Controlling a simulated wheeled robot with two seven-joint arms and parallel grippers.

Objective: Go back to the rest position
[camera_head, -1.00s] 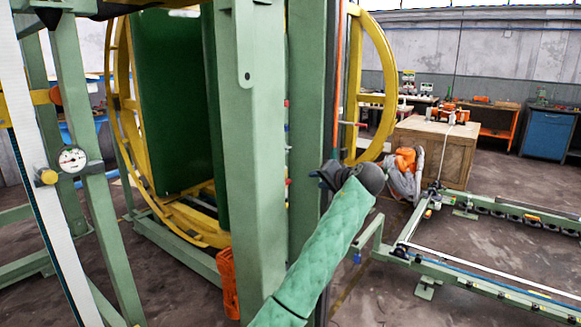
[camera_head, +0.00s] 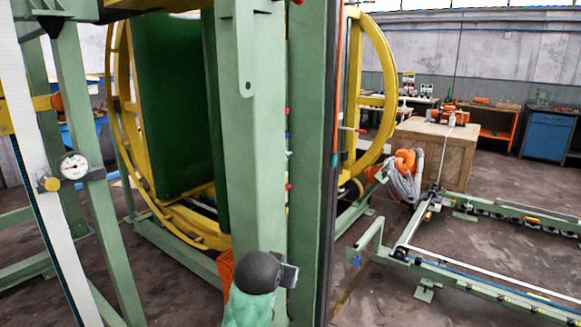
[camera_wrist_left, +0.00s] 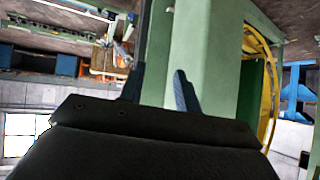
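My left arm, in a quilted green sleeve, shows at the bottom centre of the head view. Its left gripper (camera_head: 290,275) is in front of the green post (camera_head: 257,170); whether it touches the post cannot be told. In the left wrist view the two dark fingers of the left gripper (camera_wrist_left: 158,74) stand apart with nothing between them. The green post (camera_wrist_left: 203,55) appears beyond them, in an upside-down view. My right gripper is in neither view.
The yellow ring frame (camera_head: 112,130) with a dark green panel (camera_head: 170,105) stands left of the post. A green roller track (camera_head: 480,275) lies at the right. A wooden crate (camera_head: 437,158) and grey-orange bundle (camera_head: 404,180) stand behind.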

